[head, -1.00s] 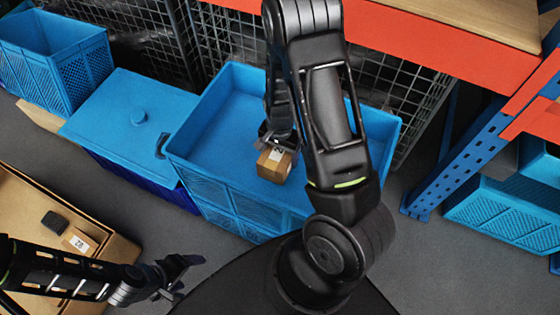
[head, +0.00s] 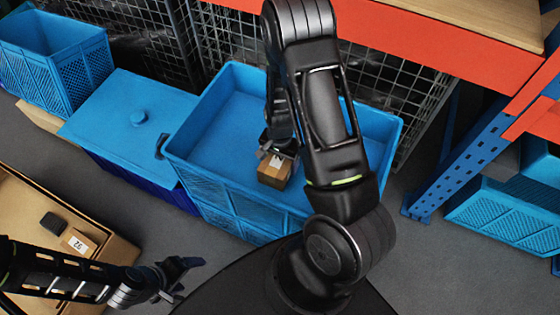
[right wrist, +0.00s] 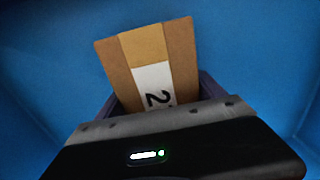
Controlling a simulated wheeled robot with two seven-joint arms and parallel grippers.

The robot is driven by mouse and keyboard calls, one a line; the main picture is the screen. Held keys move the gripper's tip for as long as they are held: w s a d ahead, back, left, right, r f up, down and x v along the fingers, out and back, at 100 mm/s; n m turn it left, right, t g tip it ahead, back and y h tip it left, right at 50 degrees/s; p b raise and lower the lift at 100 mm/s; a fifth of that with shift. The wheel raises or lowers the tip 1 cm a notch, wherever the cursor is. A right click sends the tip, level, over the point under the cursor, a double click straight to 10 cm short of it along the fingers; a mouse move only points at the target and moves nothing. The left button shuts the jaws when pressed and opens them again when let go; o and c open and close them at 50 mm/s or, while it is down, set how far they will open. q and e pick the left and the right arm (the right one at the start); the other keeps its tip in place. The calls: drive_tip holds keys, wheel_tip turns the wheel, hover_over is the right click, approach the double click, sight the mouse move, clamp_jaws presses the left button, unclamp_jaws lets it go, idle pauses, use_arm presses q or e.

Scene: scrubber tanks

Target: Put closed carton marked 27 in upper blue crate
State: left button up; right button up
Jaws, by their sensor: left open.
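A small brown closed carton (head: 274,171) with a tape strip and white label is in my right gripper (head: 279,150), over the inside of the large open blue crate (head: 215,190). In the right wrist view the carton (right wrist: 182,62) sits between the fingers of the gripper (right wrist: 160,98). Its label shows a "2"; the rest is hidden by the gripper. I cannot tell whether the carton touches the crate floor. My left gripper (head: 184,276) is open and empty at the lower left, beside a large cardboard box.
The cardboard box (head: 118,250) holds a small labelled carton (head: 77,242) and a dark block (head: 53,222). A blue lidded bin (head: 120,115) and another open blue crate (head: 50,60) stand left. An orange shelf beam (head: 440,45) and blue upright (head: 460,165) are right.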

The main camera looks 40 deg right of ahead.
drive_tip(key=o, duration=0.4)
drive_tip(key=shift+r, duration=0.1)
drive_tip(key=shift+r, duration=0.15)
wheel_tip(320, 180, up, 12)
drive_tip(key=p, duration=0.3)
idle(0.5)
